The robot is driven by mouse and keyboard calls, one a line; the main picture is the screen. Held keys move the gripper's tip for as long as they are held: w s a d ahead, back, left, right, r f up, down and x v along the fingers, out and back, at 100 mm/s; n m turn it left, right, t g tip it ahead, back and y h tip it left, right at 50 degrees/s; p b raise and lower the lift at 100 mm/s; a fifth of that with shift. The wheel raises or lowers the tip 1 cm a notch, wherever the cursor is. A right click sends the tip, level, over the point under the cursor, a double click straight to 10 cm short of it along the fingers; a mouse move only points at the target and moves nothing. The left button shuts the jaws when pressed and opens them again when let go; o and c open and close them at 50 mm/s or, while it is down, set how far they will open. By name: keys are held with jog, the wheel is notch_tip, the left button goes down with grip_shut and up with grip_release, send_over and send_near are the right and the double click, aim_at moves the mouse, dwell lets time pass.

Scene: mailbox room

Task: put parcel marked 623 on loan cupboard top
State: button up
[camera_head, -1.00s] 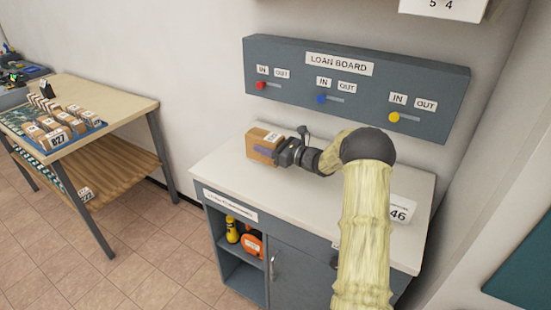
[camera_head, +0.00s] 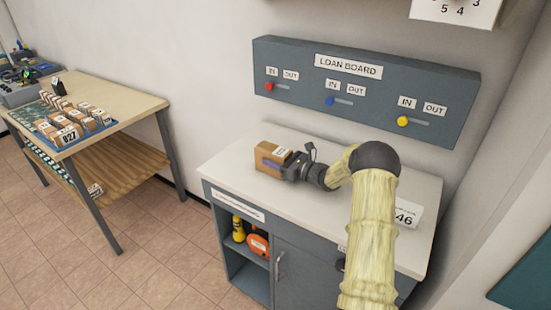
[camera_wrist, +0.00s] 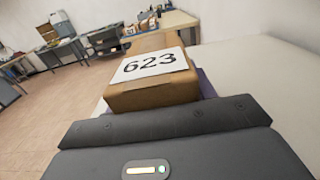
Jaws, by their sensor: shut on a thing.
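The brown parcel marked 623 (camera_wrist: 152,90) is right in front of my gripper in the wrist view, its white label facing up and readable. In the head view the same parcel (camera_head: 268,160) is at the left part of the loan cupboard top (camera_head: 240,183), a white surface. My gripper (camera_head: 291,166) is shut on the parcel from its right side. The parcel is at or very near the surface; I cannot tell whether it touches.
The loan board (camera_head: 365,95) with red, blue and yellow sliders is on the wall behind. A wooden table (camera_head: 125,98) with several parcels is at the left. The cupboard top's front left is clear.

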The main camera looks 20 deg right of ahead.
jog(key=shift+f, duration=0.1)
jog(key=o, duration=1.3)
jog(key=shift+s+d, duration=0.2)
jog(key=b+v, duration=0.3)
jog(key=v, duration=0.8)
jog(key=shift+s+d, duration=0.1)
jog(key=shift+s, duration=0.1)
